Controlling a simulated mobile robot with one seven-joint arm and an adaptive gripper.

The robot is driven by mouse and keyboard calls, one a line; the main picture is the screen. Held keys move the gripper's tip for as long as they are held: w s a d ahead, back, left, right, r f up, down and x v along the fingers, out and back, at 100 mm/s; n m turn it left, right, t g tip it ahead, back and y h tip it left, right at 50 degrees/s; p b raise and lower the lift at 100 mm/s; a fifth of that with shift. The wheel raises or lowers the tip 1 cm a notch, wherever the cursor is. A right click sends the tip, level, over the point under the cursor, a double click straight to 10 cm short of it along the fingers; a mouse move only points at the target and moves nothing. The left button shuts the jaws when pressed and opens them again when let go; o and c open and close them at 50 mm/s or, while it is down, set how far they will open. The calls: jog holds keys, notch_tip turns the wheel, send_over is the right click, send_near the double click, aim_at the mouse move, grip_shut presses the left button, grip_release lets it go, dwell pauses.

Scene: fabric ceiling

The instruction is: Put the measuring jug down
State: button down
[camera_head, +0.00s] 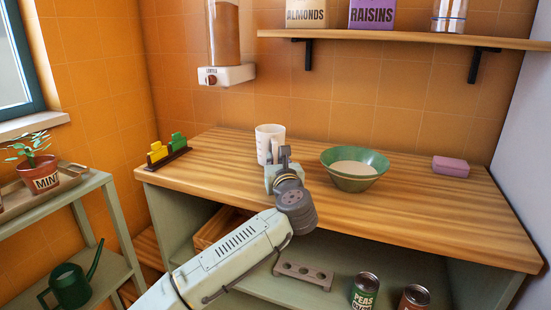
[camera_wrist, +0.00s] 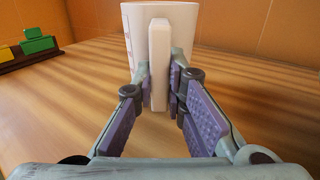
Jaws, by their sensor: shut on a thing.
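The white measuring jug (camera_head: 268,136) is upright at the back of the wooden counter (camera_head: 420,205), left of the green bowl. In the wrist view the jug (camera_wrist: 207,24) fills the upper middle, with its thick handle (camera_wrist: 159,62) facing me. My gripper (camera_wrist: 160,84) is shut on that handle, one purple-padded finger on each side. In the head view my gripper (camera_head: 281,160) is in front of the jug and hides part of it. The jug's base is low over the counter; I cannot tell whether it touches the wood.
A green bowl (camera_head: 345,184) with pale contents stands right of the jug, and a pink block (camera_head: 451,166) lies farther right. A dark holder with yellow and green pieces (camera_head: 168,151) is at the left end. The counter's front right is clear. A dispenser (camera_head: 227,75) hangs above on the wall.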

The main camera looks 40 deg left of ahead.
jog(key=shift+f+b, duration=0.35)
jog(key=shift+f, duration=0.05)
dwell(0.4)
jog(key=c, duration=1.6)
grip_release()
jog(key=shift+o, duration=0.2)
jog(key=v, duration=1.2)
